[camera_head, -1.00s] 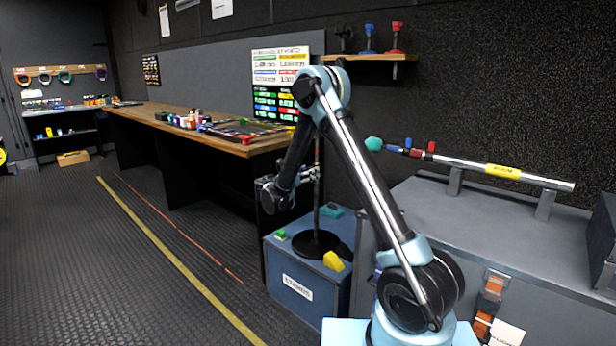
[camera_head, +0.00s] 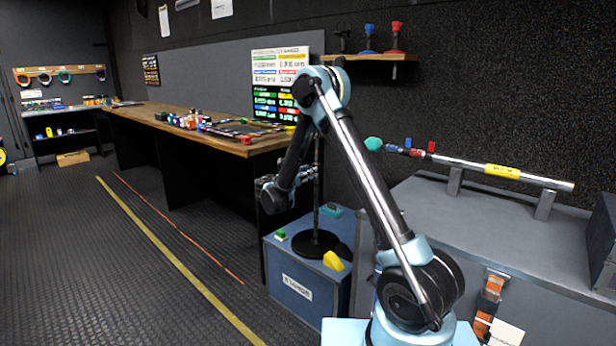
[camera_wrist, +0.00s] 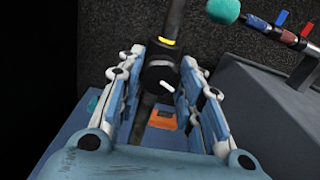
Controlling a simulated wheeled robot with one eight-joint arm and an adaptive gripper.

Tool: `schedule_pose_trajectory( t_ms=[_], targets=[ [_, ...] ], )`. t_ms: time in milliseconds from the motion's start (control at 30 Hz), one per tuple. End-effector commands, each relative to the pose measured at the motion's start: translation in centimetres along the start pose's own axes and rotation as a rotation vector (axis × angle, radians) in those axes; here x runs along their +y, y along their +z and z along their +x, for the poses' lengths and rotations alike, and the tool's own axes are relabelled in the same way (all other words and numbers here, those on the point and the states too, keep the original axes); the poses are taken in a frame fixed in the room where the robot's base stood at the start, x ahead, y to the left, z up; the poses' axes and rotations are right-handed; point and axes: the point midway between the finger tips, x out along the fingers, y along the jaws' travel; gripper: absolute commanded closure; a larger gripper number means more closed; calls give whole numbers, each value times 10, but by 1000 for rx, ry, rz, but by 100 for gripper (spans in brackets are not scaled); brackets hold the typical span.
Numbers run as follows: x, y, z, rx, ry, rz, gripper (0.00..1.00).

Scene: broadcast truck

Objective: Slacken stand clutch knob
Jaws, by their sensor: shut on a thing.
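The stand has a dark upright pole (camera_head: 317,190) on a round black base (camera_head: 318,243). In the wrist view, its clutch knob (camera_wrist: 157,76) is a black disc with a white pointer mark. A yellow ring (camera_wrist: 166,42) sits on the pole just above the knob. My gripper (camera_wrist: 163,60) has a finger on either side and is shut on the knob. In the head view the gripper is beside the pole, partly hidden by my arm, and the knob cannot be made out.
The stand rests on a blue box (camera_head: 300,291) with a yellow wedge (camera_head: 333,261) and a green block (camera_head: 280,235). An orange item (camera_wrist: 163,119) lies below the knob. A grey case (camera_head: 425,210) with a boom pole (camera_head: 540,180) stands right. Left floor is open.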

Motion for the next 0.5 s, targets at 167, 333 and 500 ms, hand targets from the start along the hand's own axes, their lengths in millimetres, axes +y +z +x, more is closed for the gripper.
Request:
schedule_pose_trajectory(
  t_ms=[167,333,500],
  targets=[
    [1,0,0,1,3,0,51],
    [1,0,0,0,2,-1,45],
    [1,0,0,0,2,-1,45]
  ],
)
